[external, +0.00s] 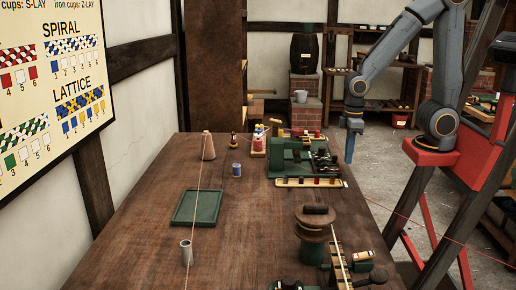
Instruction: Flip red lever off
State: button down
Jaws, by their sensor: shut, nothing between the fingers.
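A green machine (288,157) with black parts stands on the right side of the wooden table. Small red parts (317,134) show along its back edge, and a pale strip (283,183) with dark and reddish pieces runs along its front. I cannot tell which red part is the red lever or how it is set. My gripper (349,155) points down beyond the table's right edge, to the right of the machine and apart from it. It is shut and empty.
A green tray (197,222), a metal cup (187,252), a wooden cone (208,147) and a blue spool (236,170) are on the table (140,235). A wooden reel (314,222) stands front right. A thin cord runs lengthwise. The table's left front is clear.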

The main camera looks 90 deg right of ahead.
notch_tip(320, 180, up, 12)
jog(key=w+a+r+n+t+p, duration=0.3)
jog(key=w+a+n, duration=0.7)
jog(key=w+a, duration=1.1)
jog(key=s+a+f+n+p, duration=0.15)
jog(key=a+n, duration=0.55)
jog(key=a, duration=1.9)
jog(key=s+a+f+n+t, duration=0.1)
jog(key=s+a+n, duration=0.1)
jog(key=a, duration=0.5)
jog(key=s+a+f+n+t, duration=0.1)
jog(key=s+a+n, duration=0.1)
jog(key=a, duration=0.5)
jog(key=shift+y, duration=0.4)
jog(key=f, duration=0.3)
jog(key=a+f+p, duration=0.1)
jog(key=f, duration=0.1)
jog(key=shift+s+f, duration=0.1)
jog(key=shift+s, duration=0.15)
